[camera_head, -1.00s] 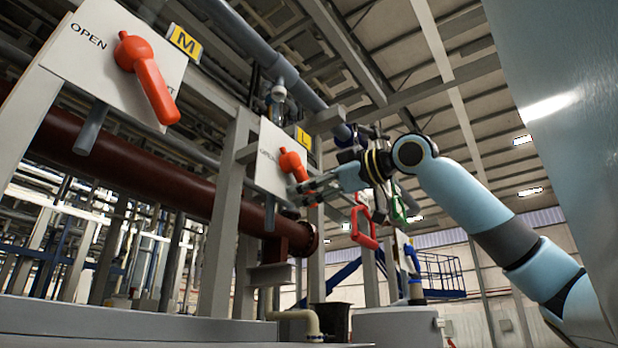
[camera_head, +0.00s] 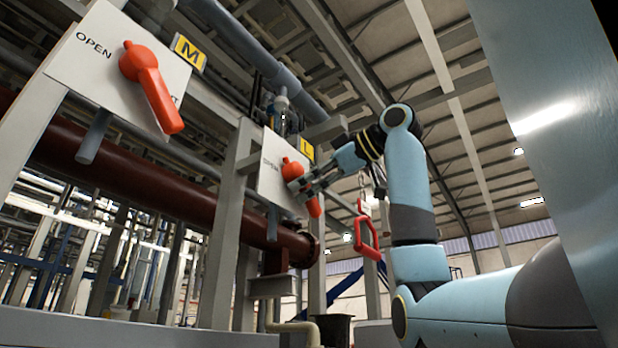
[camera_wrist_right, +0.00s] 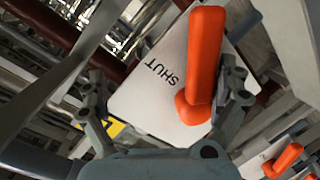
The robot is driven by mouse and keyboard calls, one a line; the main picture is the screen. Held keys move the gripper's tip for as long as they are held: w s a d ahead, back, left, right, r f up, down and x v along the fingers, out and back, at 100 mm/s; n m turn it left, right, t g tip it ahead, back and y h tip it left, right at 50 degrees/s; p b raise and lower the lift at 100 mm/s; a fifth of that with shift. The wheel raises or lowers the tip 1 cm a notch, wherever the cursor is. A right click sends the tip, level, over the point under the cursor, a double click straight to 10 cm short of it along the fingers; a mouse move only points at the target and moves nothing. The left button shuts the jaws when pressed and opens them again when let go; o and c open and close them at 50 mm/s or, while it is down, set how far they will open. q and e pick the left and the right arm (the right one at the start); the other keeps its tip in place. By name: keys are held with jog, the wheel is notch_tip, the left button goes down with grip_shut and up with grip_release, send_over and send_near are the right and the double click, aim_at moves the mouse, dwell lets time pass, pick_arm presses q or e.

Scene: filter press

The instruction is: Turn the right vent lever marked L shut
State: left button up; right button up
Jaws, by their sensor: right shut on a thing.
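The right vent lever marked L (camera_head: 314,207) is red, on a white panel (camera_head: 270,180) below a yellow L tag (camera_head: 307,149) in the head view. Its handle slants down and to the right from its hub. My right gripper (camera_head: 302,185) is at this handle and covers its middle. In the right wrist view the lever (camera_wrist_right: 205,60) stands between the fingers of the gripper (camera_wrist_right: 165,95), close to the right-hand finger, and the jaws are shut on it. The word SHUT shows on the panel beside it. My left gripper is not in view.
A similar red lever (camera_head: 153,92) under a yellow M tag (camera_head: 189,52) is on a nearer panel at the left. A red looped handle (camera_head: 367,238) hangs just right of and below my right gripper. A brown pipe (camera_head: 150,185) runs behind the panels.

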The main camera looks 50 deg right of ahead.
jog(key=r+t, duration=0.1)
jog(key=r, duration=0.2)
jog(key=r+t, duration=0.1)
jog(key=r, duration=0.1)
jog(key=shift+s+a+r+t, duration=0.1)
jog(key=shift+s+r+t, duration=0.1)
jog(key=shift+r+t, duration=0.2)
notch_tip(320, 180, down, 5)
jog(key=g, duration=0.2)
jog(key=shift+g, duration=0.3)
jog(key=shift+f+b+v, duration=0.2)
jog(key=shift+b+v, duration=0.1)
jog(key=shift+v, duration=0.7)
jog(key=shift+f+b+v, duration=0.2)
jog(key=shift+b+v, duration=0.05)
jog(key=shift+v, duration=0.7)
jog(key=c, duration=0.6)
jog(key=shift+o, duration=0.2)
jog(key=f+v, duration=0.1)
jog(key=v, duration=0.8)
jog(key=shift+s+f+p, duration=0.2)
jog(key=shift+f+p, duration=0.1)
jog(key=shift+f, duration=0.3)
jog(key=shift+w, duration=0.15)
